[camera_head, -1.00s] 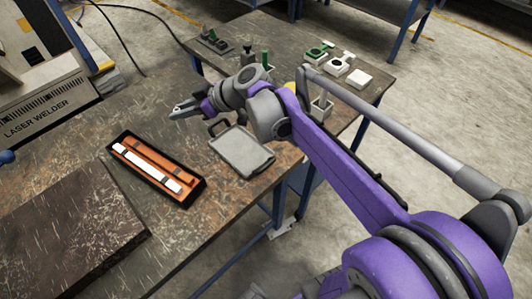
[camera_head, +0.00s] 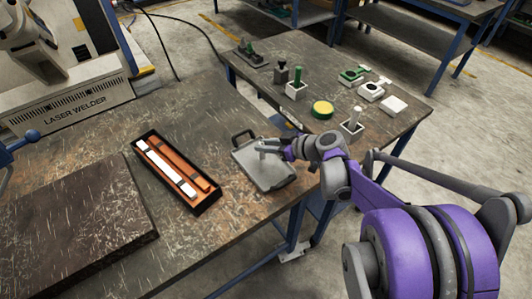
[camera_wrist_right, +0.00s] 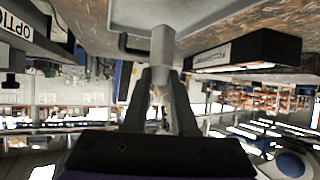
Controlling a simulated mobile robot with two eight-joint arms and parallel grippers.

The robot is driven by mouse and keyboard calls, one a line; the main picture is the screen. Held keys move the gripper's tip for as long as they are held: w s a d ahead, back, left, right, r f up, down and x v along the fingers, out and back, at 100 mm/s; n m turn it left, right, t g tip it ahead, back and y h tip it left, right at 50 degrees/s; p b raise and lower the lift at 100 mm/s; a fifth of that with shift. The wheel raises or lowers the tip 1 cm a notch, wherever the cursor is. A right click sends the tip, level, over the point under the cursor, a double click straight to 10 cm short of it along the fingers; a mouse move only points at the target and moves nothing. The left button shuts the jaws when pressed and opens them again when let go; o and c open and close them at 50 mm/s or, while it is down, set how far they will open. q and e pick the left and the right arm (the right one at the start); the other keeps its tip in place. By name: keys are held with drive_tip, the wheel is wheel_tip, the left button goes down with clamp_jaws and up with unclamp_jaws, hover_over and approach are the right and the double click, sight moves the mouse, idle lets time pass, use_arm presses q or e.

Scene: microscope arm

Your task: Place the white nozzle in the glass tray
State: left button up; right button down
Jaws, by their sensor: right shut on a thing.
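The glass tray is a flat grey tray (camera_head: 264,178) with a raised rim and a dark handle, lying on the table right of the orange case. My right gripper (camera_head: 276,147) is over the tray's far part. It is shut on a pale cylindrical piece, which looks like the white nozzle (camera_wrist_right: 162,45). In the right wrist view, the nozzle is between the fingertips (camera_wrist_right: 162,72), with the tray (camera_wrist_right: 205,14) behind it. I cannot tell whether the nozzle touches the tray. My left gripper is not in view.
A black case (camera_head: 207,204) with orange and white bars lies left of the tray. A dark raised plate (camera_head: 75,225) is at the left, near a laser welder (camera_head: 70,100). The rear table holds a yellow disc (camera_head: 322,110), a white block (camera_head: 394,105) and several green-and-white parts.

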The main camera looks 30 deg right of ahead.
drive_tip(key=shift+f, duration=1.45)
drive_tip(key=shift+f+b, duration=0.15)
drive_tip(key=shift+b, duration=0.2)
drive_tip(key=c, duration=0.7)
unclamp_jaws()
drive_tip(key=shift+s+d+r, duration=0.1)
drive_tip(key=shift+s+r, duration=0.05)
drive_tip(key=shift+r, duration=0.15)
drive_tip(key=p+v, duration=0.1)
drive_tip(key=v, duration=1)
drive_tip(key=shift+s+p, duration=0.3)
drive_tip(key=shift+r, duration=0.1)
